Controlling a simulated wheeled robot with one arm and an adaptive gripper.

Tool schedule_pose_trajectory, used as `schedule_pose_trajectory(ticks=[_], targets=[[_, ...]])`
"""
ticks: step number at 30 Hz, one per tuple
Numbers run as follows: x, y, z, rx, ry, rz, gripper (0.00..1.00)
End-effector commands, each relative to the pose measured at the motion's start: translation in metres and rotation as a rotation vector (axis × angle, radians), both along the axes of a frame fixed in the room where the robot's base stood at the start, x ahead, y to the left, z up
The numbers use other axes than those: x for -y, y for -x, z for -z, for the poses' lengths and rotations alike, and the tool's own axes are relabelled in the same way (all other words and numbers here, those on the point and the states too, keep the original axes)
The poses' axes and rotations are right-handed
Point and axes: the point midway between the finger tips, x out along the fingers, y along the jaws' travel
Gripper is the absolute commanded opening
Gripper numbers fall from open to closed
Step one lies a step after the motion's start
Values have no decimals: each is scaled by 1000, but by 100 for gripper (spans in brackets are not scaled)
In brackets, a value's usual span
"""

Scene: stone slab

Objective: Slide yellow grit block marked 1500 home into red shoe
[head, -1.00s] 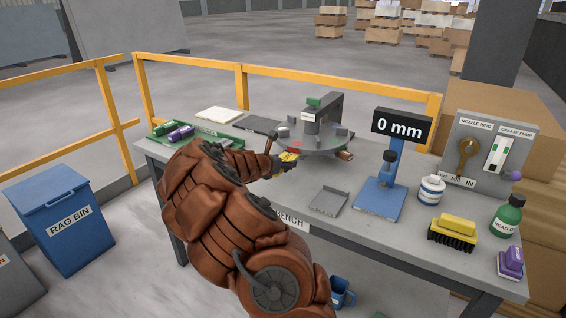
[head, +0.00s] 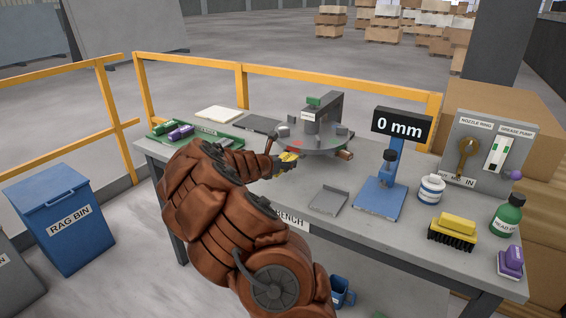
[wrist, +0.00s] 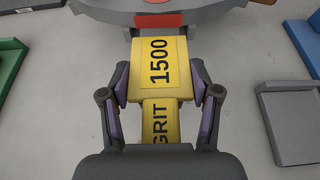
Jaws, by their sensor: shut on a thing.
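The yellow grit block marked 1500 (wrist: 160,70) is held between the two fingers of my gripper (wrist: 163,98) in the wrist view. Its far end points at the grey round disc head and lies just short of or at a red shoe (wrist: 158,19) on the disc's near edge. I cannot tell whether block and shoe touch. In the head view, my gripper (head: 286,164) is at the near left of the disc, with part of the yellow block (head: 289,157) showing. The red shoe there (head: 296,143) shows only as a small patch.
The grey disc machine (head: 318,136) stands on the bench. A green tray (head: 213,137) with green and purple blocks lies left. A grey open tray (head: 328,200) and a blue gauge stand (head: 378,196) reading 0 mm are to the right. A yellow-topped brush (head: 457,226) stands further right.

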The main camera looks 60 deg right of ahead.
Motion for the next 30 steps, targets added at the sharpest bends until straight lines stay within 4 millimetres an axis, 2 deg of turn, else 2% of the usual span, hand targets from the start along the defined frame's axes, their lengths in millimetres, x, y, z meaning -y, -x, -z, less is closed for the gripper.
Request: schedule_pose_trajectory(ticks=[30], targets=[[14,-1,0,0,0,0,14]])
